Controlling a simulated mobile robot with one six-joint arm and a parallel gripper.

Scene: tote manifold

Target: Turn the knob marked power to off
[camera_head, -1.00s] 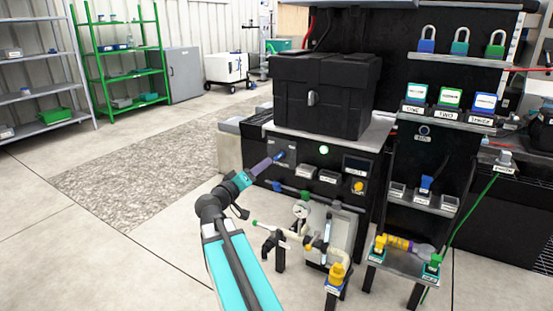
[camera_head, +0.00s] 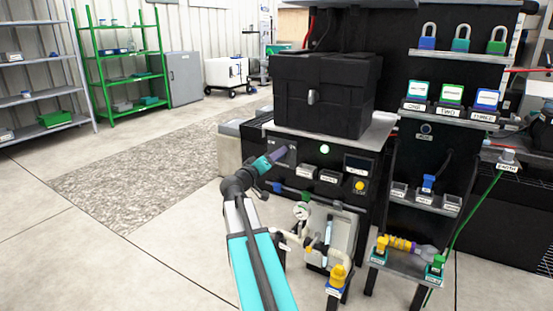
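The small blue knob seen there earlier is now hidden behind the fingers. I cannot read its label, so I cannot tell whether it is the power knob or which way it points. I cannot tell whether my fingers touch it, or whether they are open or shut.
A black case (camera_head: 322,95) stands on top of the panel. A yellow button (camera_head: 360,186) is at the panel's right. Below are a gauge (camera_head: 301,211), pipes and a yellow-capped valve (camera_head: 338,277). The floor at left is clear.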

